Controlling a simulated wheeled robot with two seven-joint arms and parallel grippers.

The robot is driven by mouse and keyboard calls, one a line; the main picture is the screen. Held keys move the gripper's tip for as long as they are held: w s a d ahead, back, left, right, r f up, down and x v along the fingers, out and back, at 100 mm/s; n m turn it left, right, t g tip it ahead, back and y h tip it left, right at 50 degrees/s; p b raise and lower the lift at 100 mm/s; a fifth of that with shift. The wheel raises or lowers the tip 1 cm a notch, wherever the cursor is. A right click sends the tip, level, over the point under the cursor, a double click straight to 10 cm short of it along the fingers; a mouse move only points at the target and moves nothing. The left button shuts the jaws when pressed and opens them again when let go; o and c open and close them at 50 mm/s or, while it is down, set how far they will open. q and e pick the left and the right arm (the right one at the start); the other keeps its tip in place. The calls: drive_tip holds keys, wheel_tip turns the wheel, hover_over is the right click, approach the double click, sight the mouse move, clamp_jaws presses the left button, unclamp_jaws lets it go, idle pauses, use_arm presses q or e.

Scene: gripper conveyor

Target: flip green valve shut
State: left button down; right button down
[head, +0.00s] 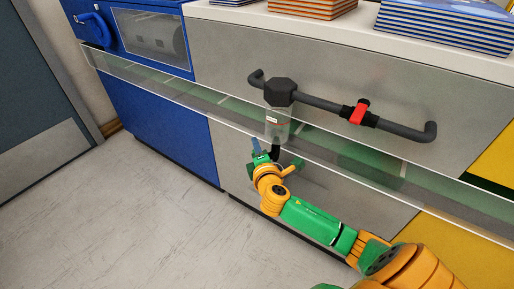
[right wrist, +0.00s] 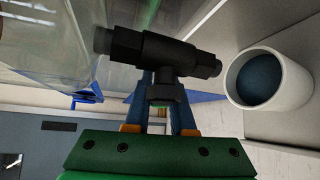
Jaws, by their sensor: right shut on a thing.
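A grey pipe (head: 320,103) runs along the grey cabinet front, with a black hexagonal head (head: 280,92) and a clear bowl (head: 277,125) under it. A valve with a red handle (head: 359,112) sits on the pipe to the right; I see no clearly green valve handle. My right gripper (head: 265,152) is low in front of the cabinet, just below the bowl. In the right wrist view, its blue fingers (right wrist: 162,100) are shut on the stem of a black T-shaped fitting (right wrist: 165,53). The fitting's far side is hidden. My left gripper is not in view.
A clear glass-like rail (head: 400,185) crosses the cabinets close to the gripper. A white round cup-like part (right wrist: 270,78) is right of the fitting in the wrist view. Stacked books (head: 445,25) lie on the white top. The floor (head: 110,200) at left is clear.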

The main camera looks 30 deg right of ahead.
drive_tip(key=r+m+t+b, duration=0.1)
drive_tip(key=b, duration=0.1)
drive_tip(key=r+m+t+b, duration=0.1)
drive_tip(key=b, duration=0.1)
drive_tip(key=shift+w+t+h, duration=0.15)
drive_tip(key=shift+t+h, duration=0.15)
drive_tip(key=shift+h, duration=0.1)
drive_tip(key=c, duration=0.8)
unclamp_jaws()
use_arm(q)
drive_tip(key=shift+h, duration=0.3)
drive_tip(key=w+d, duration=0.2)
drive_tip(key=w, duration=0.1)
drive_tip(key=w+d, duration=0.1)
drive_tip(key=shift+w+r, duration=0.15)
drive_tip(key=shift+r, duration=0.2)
use_arm(e)
drive_tip(key=shift+o, duration=0.2)
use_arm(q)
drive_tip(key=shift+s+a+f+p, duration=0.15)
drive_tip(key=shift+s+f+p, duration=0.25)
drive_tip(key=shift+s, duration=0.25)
use_arm(e)
drive_tip(key=v, duration=0.7)
